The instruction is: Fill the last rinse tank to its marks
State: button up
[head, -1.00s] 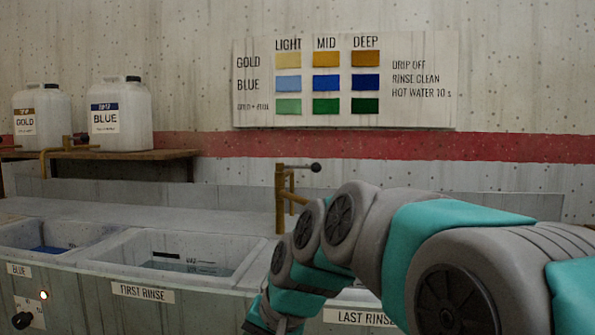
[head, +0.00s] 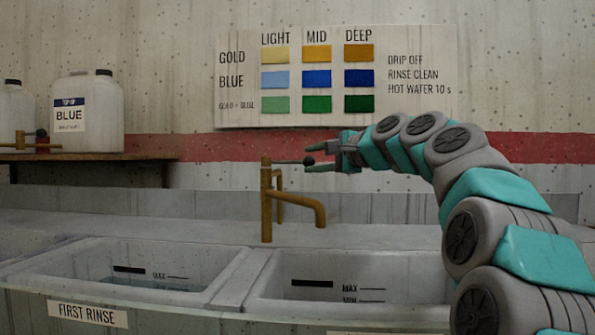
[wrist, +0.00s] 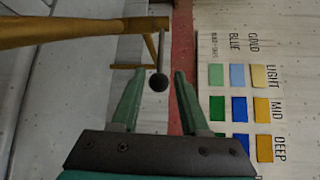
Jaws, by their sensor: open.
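The last rinse tank (head: 345,267) is the right-hand basin in the head view, with a black bar and MAX and MIN marks on its inner back wall. I see no clear water surface in it, and its lower part is hidden. The brass tap (head: 290,197) stands behind it, its spout end above this tank. Its lever points right and ends in a dark round knob (head: 309,160), also in the wrist view (wrist: 158,82). My gripper (head: 314,158) is open, with its fingertips on either side of the knob. I cannot tell whether they touch it.
The first rinse tank (head: 95,248), left of it, holds some water near its marks. A shelf (head: 100,157) at left carries the BLUE jug (head: 88,115) and another jug, with a smaller tap. A colour chart (head: 430,110) hangs on the wall behind my arm.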

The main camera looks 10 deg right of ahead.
aim_at(296, 162)
jog(key=shift+x, duration=3.6)
jog(key=shift+a, duration=0.1)
jog(key=shift+s+r, duration=0.1)
jog(key=shift+c, duration=0.3)
grip_shut()
